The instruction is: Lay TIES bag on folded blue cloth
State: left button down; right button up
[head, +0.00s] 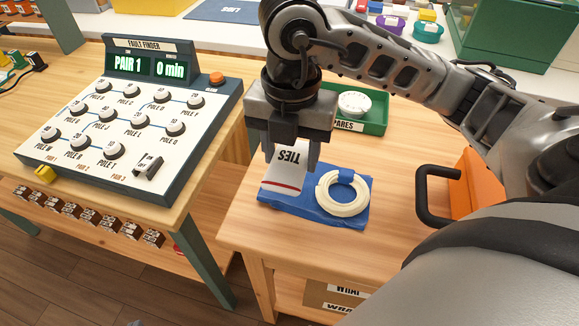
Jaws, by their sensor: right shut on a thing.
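The white TIES bag (288,169) has a red stripe near its lower edge, and its lettering appears upside down. My right gripper (291,150) is shut on the bag and points down over the left part of the blue cloth (312,205). The bag hangs tilted in front of the cloth's left side. I cannot tell whether its lower edge touches the cloth. A coil of cream cord (342,205) with a blue band lies on the cloth's right part. My left gripper is not in view.
A green SPARES tray (374,115) holding a white round part stands behind the gripper. The FAULT FINDER panel (130,135) with knobs stands on the left table. An orange case with a black handle (428,195) is at the right. The wooden table's front left is clear.

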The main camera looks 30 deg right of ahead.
aim_at(291, 155)
jog(key=w+f, duration=0.1)
jog(key=w+d+f, duration=0.1)
jog(key=f, duration=0.1)
jog(key=w+d+f, duration=0.1)
jog(key=f, duration=0.1)
jog(key=shift+w+d+f, duration=0.1)
jog(key=shift+w+d, duration=0.05)
jog(key=shift+w, duration=0.05)
jog(key=f, duration=0.3)
jog(key=shift+w+d+f, duration=0.15)
jog(key=shift+w+f, duration=0.1)
jog(key=shift+f, duration=0.05)
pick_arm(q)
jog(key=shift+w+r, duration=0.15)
pick_arm(e)
jog(key=shift+f+b, duration=0.35)
jog(key=shift+f, duration=0.25)
jog(key=o, duration=1.1)
jog(key=shift+c, duration=0.2)
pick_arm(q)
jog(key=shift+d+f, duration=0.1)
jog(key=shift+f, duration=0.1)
